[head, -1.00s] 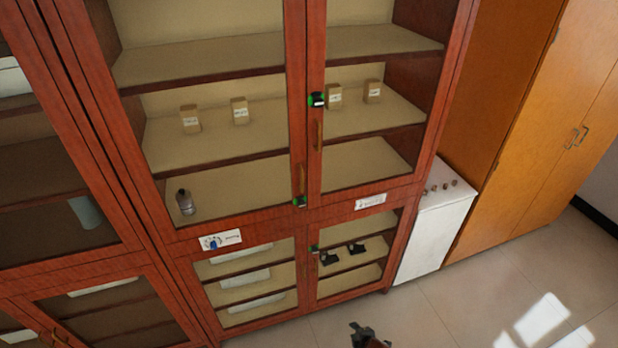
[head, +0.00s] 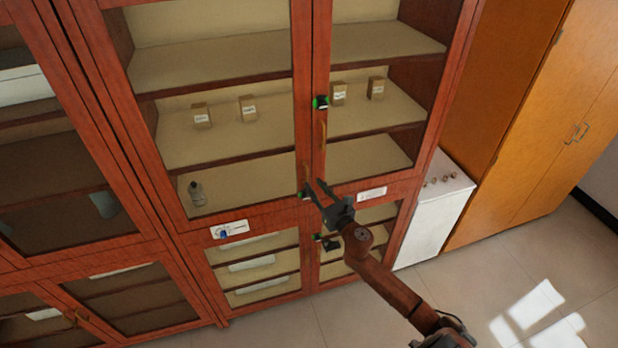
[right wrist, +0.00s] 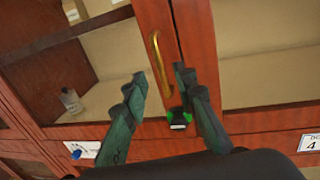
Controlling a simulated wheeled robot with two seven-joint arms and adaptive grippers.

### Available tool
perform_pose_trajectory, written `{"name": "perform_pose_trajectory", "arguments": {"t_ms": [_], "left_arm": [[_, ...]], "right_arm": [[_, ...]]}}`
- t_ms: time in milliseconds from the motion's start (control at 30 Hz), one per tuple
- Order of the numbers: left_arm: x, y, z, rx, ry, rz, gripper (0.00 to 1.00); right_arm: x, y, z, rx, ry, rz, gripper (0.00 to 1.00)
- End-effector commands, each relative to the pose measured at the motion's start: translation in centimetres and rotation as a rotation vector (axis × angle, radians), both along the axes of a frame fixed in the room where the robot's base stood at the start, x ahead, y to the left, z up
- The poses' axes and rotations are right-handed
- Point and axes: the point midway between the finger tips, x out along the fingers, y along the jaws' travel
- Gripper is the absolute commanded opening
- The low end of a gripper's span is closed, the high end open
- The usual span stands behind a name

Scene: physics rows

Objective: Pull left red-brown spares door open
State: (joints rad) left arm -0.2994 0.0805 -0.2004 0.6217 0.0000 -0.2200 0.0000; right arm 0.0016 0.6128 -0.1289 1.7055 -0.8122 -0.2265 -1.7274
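The upper left cabinet door (head: 301,80) has a red-brown wooden frame with glass and appears closed. Its brass vertical handle (right wrist: 158,62) is on the stile beside the centre seam. My right gripper (head: 312,186) is in front of this stile near the handle's lower end. In the right wrist view the right gripper (right wrist: 158,80) has its fingers apart, with the handle showing between them. I cannot tell whether either finger touches it. In the head view the gripper partly covers the handle area. My left gripper is not in view.
The right door's handle (head: 323,137) is just right of the seam. A black-and-green latch (head: 320,102) is above it. Small boxes (head: 202,115) and a grey bottle (head: 197,194) stand behind glass. A white unit (head: 436,205) and orange cupboard (head: 545,130) stand right. Floor in front is clear.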

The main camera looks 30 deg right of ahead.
Motion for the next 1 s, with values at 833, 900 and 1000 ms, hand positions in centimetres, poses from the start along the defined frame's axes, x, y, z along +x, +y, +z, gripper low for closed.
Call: {"name": "perform_pose_trajectory", "arguments": {"t_ms": [833, 900, 1000], "left_arm": [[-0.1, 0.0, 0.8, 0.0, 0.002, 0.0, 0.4], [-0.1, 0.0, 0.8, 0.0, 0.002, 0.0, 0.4], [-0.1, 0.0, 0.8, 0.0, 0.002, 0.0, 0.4]], "right_arm": [[5.0, -0.2, -0.1, 0.004, 0.002, 0.0, 0.15], [5.0, -0.2, -0.1, 0.004, 0.002, 0.0, 0.11], [5.0, -0.2, -0.1, 0.004, 0.002, 0.0, 0.04]]}}
